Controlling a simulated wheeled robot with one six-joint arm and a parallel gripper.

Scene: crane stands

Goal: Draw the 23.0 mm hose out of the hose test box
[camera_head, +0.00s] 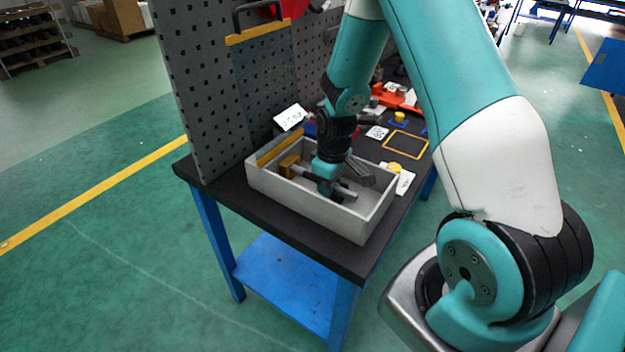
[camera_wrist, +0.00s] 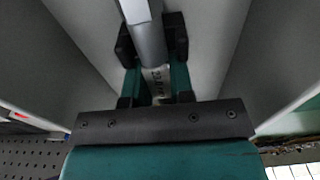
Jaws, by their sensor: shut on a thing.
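The hose test box is a light grey open-topped box (camera_head: 310,206) on the dark bench top. My gripper (camera_head: 326,188) reaches down into it and is shut around the hose (camera_head: 304,175), a slim grey rod. In the head view the hose runs from a brass-coloured block (camera_head: 288,166) at the box's left end, past my gripper, to a dark end on the right. I cannot tell whether it is still seated in the block.
A clear panel with a yellow top edge (camera_head: 258,31) stands upright behind the box, before a grey perforated board (camera_head: 195,95). A dark grey piece (camera_head: 360,173) lies in the box. A white card (camera_head: 289,117) and a yellow-outlined area (camera_head: 405,145) are behind.

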